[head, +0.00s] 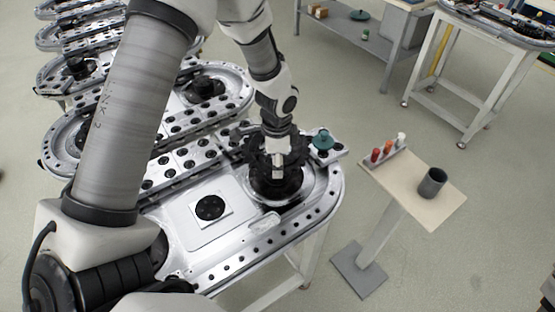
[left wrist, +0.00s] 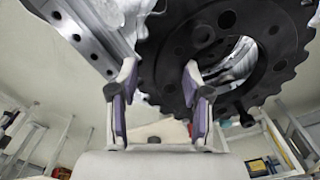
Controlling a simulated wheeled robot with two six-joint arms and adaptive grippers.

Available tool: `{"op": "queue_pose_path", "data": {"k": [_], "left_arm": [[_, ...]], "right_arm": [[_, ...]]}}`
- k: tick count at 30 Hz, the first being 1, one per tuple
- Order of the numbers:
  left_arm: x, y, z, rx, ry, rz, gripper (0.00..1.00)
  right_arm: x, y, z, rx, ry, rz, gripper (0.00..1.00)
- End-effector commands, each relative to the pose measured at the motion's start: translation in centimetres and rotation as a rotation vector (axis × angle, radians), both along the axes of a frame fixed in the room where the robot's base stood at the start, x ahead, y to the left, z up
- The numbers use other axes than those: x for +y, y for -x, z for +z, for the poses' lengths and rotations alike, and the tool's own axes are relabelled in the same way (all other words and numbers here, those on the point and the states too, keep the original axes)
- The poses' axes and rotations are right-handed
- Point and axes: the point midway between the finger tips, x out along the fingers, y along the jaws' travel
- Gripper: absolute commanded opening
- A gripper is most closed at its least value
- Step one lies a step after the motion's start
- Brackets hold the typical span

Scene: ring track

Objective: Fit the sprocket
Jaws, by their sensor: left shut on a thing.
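The sprocket (head: 256,150) is a black toothed disc with round holes, held over the near right end of the metal ring track (head: 240,240). It fills the upper right of the left wrist view (left wrist: 262,85). My right gripper is not in view.
A teal knob-like part (head: 323,140) stands at the track's right edge, close to the sprocket. A small stand (head: 405,195) to the right bears a grey cup (head: 432,182) and several small coloured pieces. More track units lie behind on the left.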

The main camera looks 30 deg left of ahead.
Motion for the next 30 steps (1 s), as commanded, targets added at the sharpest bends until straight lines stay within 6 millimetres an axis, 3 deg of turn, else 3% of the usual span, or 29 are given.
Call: {"op": "queue_pose_path", "data": {"k": [16, 30], "left_arm": [[0.0, -0.1, -5.1, -0.003, 0.000, 0.000, 0.00], [0.0, -0.1, -5.5, -0.003, 0.000, 0.000, 0.00]], "right_arm": [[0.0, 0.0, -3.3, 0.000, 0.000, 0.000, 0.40], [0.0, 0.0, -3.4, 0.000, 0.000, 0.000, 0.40]]}}
